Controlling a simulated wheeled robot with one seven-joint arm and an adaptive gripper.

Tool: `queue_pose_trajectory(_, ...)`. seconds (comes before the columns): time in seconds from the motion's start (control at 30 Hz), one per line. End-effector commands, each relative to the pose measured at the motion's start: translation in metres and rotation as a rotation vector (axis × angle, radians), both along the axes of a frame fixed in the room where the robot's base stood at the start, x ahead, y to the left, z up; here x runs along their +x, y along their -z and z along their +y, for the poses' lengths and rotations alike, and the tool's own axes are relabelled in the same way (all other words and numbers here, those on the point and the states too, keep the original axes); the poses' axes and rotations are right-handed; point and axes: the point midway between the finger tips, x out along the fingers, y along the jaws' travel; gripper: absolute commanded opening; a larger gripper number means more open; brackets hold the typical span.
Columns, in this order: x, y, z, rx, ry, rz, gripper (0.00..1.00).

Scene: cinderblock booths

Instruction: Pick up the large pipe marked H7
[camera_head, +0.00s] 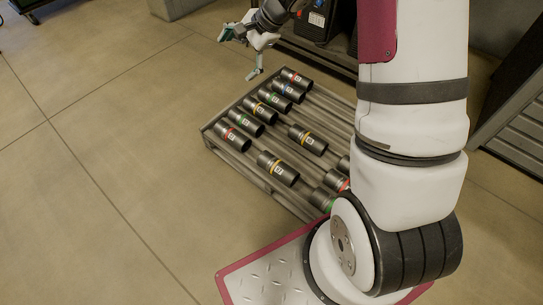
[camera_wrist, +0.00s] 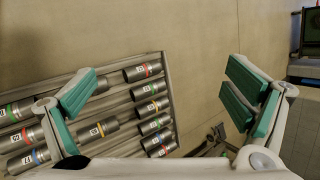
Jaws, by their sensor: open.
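Dark pipes with coloured bands and small white labels lie on a slatted pallet-like rack (camera_head: 217,146). The labels are too small to read, so I cannot tell which pipe is H7. In the head view, a red-banded pipe (camera_head: 232,137) lies near the rack's left corner, and yellow-banded pipes (camera_head: 277,168) (camera_head: 307,139) lie nearer the middle. My gripper (camera_head: 242,54) is open and empty, above and beyond the rack's far left end. In the wrist view, its green-padded fingers (camera_wrist: 163,100) are wide apart; a row of pipes (camera_wrist: 148,90) and a yellow-banded pipe (camera_wrist: 98,130) show between or near them.
A dark shelf or bench with black cases (camera_head: 313,22) stands behind the rack. A grey slatted unit (camera_head: 520,120) is at the right. Open concrete floor (camera_head: 100,130) lies left of the rack. My arm hides the rack's right part.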

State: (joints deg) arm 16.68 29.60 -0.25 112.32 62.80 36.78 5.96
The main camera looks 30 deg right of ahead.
Motion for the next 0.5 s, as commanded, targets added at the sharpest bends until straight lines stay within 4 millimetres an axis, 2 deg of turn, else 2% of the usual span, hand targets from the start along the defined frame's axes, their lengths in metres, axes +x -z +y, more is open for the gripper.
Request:
queue_pose_trajectory(0.03,0.012,0.029,-0.010,0.026,0.058,0.025,0.96)
queue_pose_trajectory(0.23,0.044,0.125,-0.050,0.115,0.297,0.101,0.96)
queue_pose_trajectory(0.37,0.054,0.193,-0.076,0.163,0.456,0.155,0.96)
queue_pose_trajectory(0.5,0.054,0.271,-0.103,0.208,0.630,0.219,0.96)
